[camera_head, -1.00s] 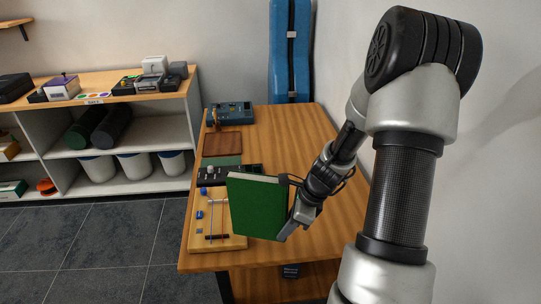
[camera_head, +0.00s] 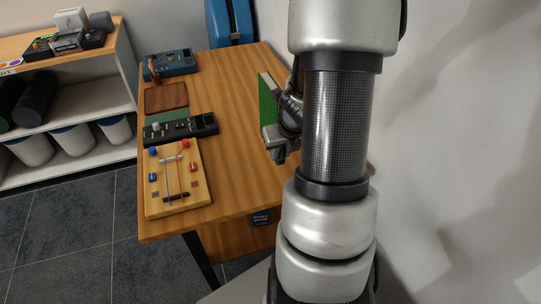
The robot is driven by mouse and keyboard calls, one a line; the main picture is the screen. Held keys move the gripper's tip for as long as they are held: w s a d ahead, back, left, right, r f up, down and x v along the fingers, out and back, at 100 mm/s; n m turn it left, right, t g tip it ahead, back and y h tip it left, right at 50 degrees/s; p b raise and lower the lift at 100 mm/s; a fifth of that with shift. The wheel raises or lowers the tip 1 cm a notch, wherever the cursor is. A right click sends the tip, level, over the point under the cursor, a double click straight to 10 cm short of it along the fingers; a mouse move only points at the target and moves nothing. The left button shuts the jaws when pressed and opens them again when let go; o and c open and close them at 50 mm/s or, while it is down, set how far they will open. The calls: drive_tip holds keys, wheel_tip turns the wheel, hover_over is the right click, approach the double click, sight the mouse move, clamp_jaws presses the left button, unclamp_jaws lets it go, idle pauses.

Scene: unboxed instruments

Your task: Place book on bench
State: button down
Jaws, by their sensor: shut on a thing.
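A green book (camera_head: 266,99) is held upright and seen nearly edge-on above the right part of the wooden bench (camera_head: 231,150). My gripper (camera_head: 274,138) is shut on the book near its lower end. My arm hides the book's right side and much of the gripper. I cannot tell whether the book touches the bench top.
Along the bench's left side lie a wooden board with coloured knobs (camera_head: 157,200), a black control box (camera_head: 203,124), a brown panel (camera_head: 166,98) and a blue device (camera_head: 176,63). The bench middle is clear. A shelf (camera_head: 105,97) stands left, a blue case (camera_head: 230,20) behind, a wall right.

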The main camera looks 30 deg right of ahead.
sight(281, 162)
drive_tip(key=shift+w+f+b, duration=0.1)
drive_tip(key=shift+f+b, duration=1.25)
drive_tip(key=shift+f, duration=1.15)
drive_tip(key=shift+f, duration=0.1)
drive_tip(key=c, duration=1.5)
unclamp_jaws()
drive_tip(key=p+v, duration=0.6)
drive_tip(key=v, duration=0.6)
